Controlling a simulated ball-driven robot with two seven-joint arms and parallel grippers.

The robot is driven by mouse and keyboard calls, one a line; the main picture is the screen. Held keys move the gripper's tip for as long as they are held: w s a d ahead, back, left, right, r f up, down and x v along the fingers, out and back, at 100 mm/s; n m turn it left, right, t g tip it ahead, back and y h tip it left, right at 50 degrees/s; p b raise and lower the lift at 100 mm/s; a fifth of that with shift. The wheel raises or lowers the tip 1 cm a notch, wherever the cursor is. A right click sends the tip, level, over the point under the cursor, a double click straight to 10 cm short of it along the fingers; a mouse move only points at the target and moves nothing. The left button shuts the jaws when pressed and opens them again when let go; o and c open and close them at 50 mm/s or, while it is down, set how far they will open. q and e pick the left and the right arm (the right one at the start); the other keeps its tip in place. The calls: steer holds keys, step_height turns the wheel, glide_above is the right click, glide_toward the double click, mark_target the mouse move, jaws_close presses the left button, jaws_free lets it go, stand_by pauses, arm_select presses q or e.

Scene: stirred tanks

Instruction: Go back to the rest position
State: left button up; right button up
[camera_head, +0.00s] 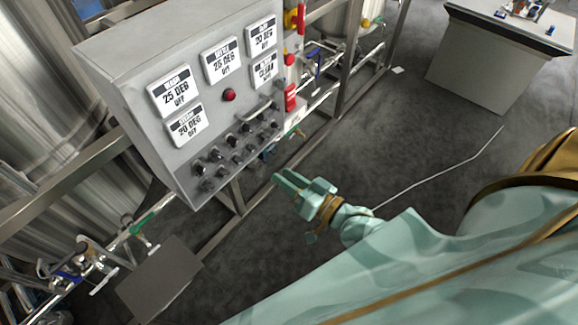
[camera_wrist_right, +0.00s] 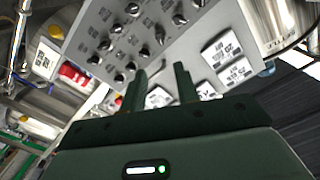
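My right gripper (camera_head: 284,181), pale green with a brass-coloured band, is in front of the lower right of the grey control panel (camera_head: 140,75) in the head view. In the right wrist view its two dark fingers (camera_wrist_right: 160,84) stand apart with nothing between them, so it is open and empty. The panel's knobs and white labels show beyond the fingers. The gripper appears clear of the panel. My left gripper is not in view.
The panel carries white labels, a red button (camera_head: 229,95), a handle and several black knobs (camera_head: 237,158). Steel tanks (camera_head: 45,110) and pipes stand behind it. A grey table (camera_head: 490,62) is at the upper right. Dark floor (camera_head: 400,140) lies open between, crossed by a thin pale line.

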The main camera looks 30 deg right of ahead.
steer(key=shift+s, duration=0.2)
stand_by(0.4)
steer(key=s+d+f+n+g+h, duration=0.25)
steer(key=s+f, duration=0.25)
steer(key=f, duration=0.5)
steer(key=s+d+f+n+g+h+b, duration=0.1)
steer(key=s+d+f+g, duration=0.3)
steer(key=f, duration=0.5)
steer(key=s+d+f+n+g+h, duration=0.1)
steer(key=s+d+f+n+g, duration=0.3)
steer(key=f, duration=0.6)
steer(key=s+a+f+g, duration=0.2)
steer(key=s+f, duration=0.2)
steer(key=s, duration=0.3)
steer(key=s+a+f+m+g+h+b, duration=0.1)
steer(key=s+a+f, duration=0.1)
steer(key=s, duration=0.6)
steer(key=s+a+f+g, duration=0.2)
steer(key=s+f, duration=0.3)
steer(key=s, duration=0.2)
steer(key=shift+s+f+g+h+b, duration=0.25)
steer(key=shift+f+g+h+b, duration=0.1)
steer(key=shift+b, duration=0.05)
